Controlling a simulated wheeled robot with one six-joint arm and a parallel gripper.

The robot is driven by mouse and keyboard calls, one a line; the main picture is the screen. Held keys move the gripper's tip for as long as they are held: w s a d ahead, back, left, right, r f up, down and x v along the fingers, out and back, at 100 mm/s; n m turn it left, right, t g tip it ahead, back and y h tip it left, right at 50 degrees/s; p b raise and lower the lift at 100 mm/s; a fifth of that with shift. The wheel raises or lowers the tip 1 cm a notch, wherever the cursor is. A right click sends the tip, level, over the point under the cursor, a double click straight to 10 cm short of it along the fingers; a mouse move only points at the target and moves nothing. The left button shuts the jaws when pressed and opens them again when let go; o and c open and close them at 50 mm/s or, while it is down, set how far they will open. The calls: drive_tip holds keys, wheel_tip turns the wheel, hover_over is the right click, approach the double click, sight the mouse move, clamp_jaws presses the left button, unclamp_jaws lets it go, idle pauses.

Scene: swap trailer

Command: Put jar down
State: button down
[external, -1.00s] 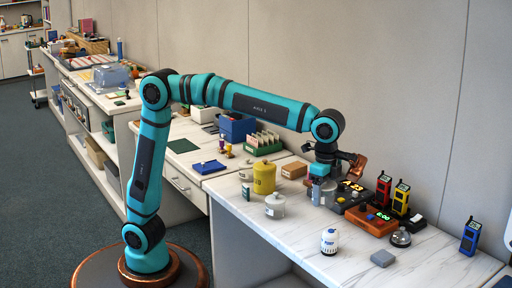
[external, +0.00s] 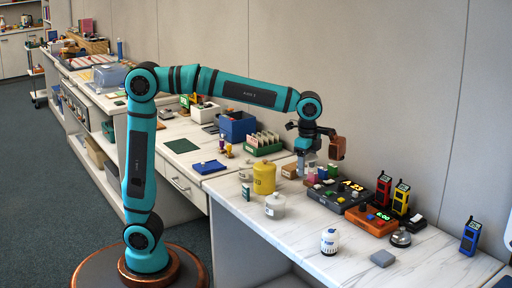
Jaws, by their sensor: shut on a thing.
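A small pale grey jar (external: 305,165) is at the lower end of my gripper (external: 304,152), which is shut on it. The jar looks roughly upright, over the back part of the white marbled counter. Its upper part is partly hidden by the gripper, and I cannot tell whether its bottom touches the counter. A small brown box (external: 289,171) is just left of the jar. Another pale jar-like container with a lid (external: 275,206) stands nearer the front, beside a yellow canister (external: 264,179).
A dark console with colored buttons and a lit display (external: 346,195) stands right of the jar. Farther right are an orange device (external: 369,219), handheld radios and a bell (external: 401,238). The marbled counter (external: 303,228) is clear in front of the console.

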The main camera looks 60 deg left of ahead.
drive_tip(key=shift+d+f, duration=0.1)
drive_tip(key=shift+f, duration=7.15)
drive_tip(key=shift+c, duration=1.8)
unclamp_jaws()
drive_tip(key=shift+f, duration=0.15)
wheel_tip(320, 180, up, 12)
drive_tip(key=shift+r, duration=0.15)
